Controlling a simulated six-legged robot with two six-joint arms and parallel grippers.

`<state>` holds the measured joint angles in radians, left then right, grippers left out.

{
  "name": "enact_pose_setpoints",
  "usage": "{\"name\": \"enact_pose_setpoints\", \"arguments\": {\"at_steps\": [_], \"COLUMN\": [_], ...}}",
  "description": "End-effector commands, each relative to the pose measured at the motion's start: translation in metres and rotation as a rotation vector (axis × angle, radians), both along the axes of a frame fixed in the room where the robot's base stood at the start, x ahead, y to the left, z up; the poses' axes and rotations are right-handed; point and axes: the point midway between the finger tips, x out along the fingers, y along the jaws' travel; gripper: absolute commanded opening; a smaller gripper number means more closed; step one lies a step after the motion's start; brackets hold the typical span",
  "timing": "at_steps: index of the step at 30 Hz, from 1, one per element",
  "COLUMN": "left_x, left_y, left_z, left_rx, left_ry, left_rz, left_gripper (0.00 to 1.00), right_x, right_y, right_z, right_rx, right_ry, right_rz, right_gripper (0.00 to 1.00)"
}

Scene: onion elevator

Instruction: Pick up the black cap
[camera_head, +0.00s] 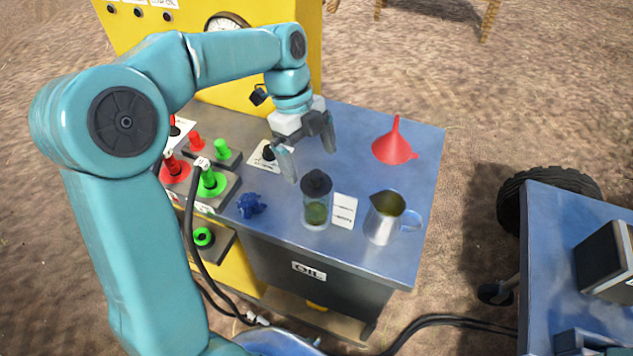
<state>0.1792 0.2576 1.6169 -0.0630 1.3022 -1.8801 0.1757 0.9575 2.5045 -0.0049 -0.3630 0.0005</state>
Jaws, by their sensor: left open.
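The black cap (316,181) sits on top of a clear jar (316,212) with greenish contents, upright on the blue-grey tabletop. My left gripper (309,163) is open and empty, its fingers pointing down and spread above and just behind the cap in the picture. The fingers do not appear to close around the cap; the exact height gap is hard to tell. My right gripper is out of view.
A metal jug (381,222), white label card (344,211), red funnel (395,148) and crumpled blue cloth (251,205) surround the jar. Red and green plugs (211,181) with a black cable are at left. A wheeled blue cart (545,220) stands at right.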

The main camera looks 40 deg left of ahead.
Motion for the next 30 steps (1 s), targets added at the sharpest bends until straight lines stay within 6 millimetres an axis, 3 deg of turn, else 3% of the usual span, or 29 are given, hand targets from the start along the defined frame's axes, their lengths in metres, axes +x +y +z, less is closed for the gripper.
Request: {"name": "enact_pose_setpoints", "arguments": {"at_steps": [9, 18, 24, 30], "left_x": [-0.002, -0.001, -0.001, -0.001], "left_y": [-0.017, -0.018, -0.018, -0.018], "left_z": [-0.042, -0.048, -0.048, -0.048], "left_rx": [0.000, 0.000, 0.000, 0.000], "left_ry": [0.004, 0.001, 0.001, 0.001], "left_rz": [-0.001, -0.001, -0.001, -0.001], "left_gripper": [1.00, 1.00, 0.41, 0.41], "right_x": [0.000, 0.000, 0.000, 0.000], "right_y": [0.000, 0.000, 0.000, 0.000], "right_z": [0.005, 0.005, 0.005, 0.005], "right_rx": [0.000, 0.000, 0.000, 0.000], "right_ry": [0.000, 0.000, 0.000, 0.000], "right_rz": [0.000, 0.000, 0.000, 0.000], "right_gripper": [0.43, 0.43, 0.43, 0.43]}}
